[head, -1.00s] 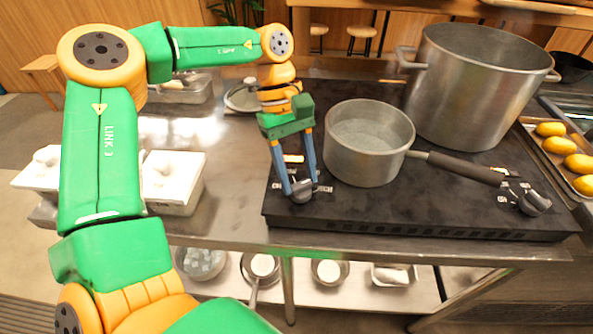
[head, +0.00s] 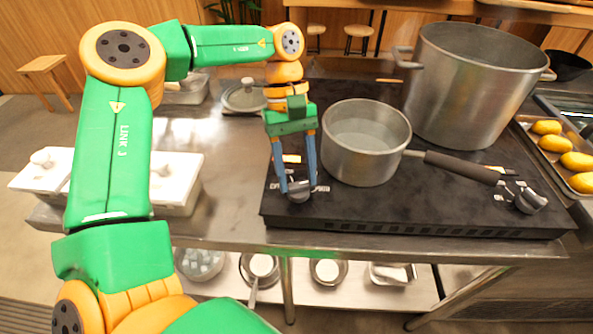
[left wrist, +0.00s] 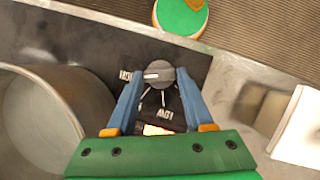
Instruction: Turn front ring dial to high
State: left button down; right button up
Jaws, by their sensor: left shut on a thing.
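The dark left dial (head: 299,192) sits at the front left corner of the black cooktop (head: 420,212). My left gripper (head: 298,188) comes down from above, its two blue fingers on either side of this dial and shut on it. In the left wrist view the dial (left wrist: 160,75) is between the fingertips. Its white pointer mark points left, toward a partly covered label. Another label and an orange lit patch show below it. A second dial (head: 531,201) is at the cooktop's front right, with no gripper near it. My right gripper is not in view.
A saucepan (head: 365,165) stands on the cooktop just right of my left gripper, its dark handle reaching right. A large pot (head: 470,95) stands behind it. A tray of yellow items (head: 563,163) is at the right. White-lidded containers (head: 172,176) are at the left.

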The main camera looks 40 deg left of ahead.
pick_arm(q)
jog(key=shift+c, duration=1.4)
grip_release()
jog(key=v, duration=0.7)
jog(key=shift+p, duration=0.45)
jog(key=shift+s, duration=0.1)
